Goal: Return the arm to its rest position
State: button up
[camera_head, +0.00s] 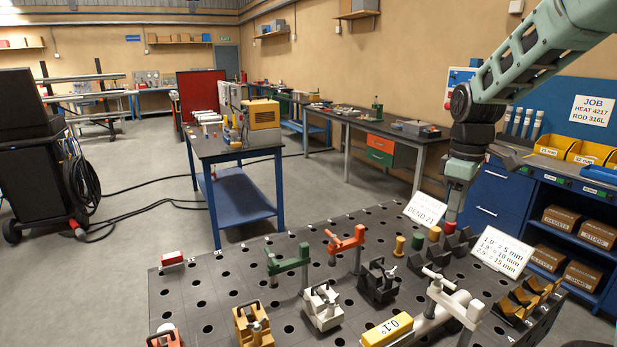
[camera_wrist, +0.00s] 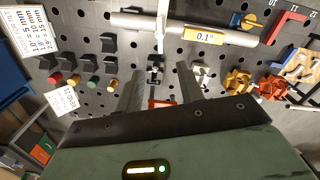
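My arm (camera_head: 540,45) comes in from the upper right in the head view and bends down over the far right part of the black perforated table (camera_head: 218,288). In the wrist view my gripper (camera_wrist: 157,72) has its two dark fingers apart. Nothing is held between them. The table top with its fixtures lies beyond the fingertips, apart from them. In the head view the fingers cannot be made out clearly.
A blue cabinet (camera_head: 493,190) stands at the right.

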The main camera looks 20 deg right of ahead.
jog(key=s+a+f+n+b, duration=0.1)
jog(key=s+a+f+b, duration=0.15)
jog(key=a, duration=0.75)
jog(key=s+a+f+b, duration=0.1)
jog(key=a+f, duration=0.2)
jog(key=a, duration=0.8)
jog(key=s+a+f+b, duration=0.2)
jog(key=s+a+f, duration=0.1)
jog(key=s+a, duration=0.4)
jog(key=s+a+f+n+b, duration=0.1)
jog(key=s+a+f, duration=0.2)
jog(key=s+a, duration=0.4)
jog(key=s, duration=0.3)
jog(key=shift+f+y+b, duration=0.3)
jog(key=shift+f+b, duration=0.1)
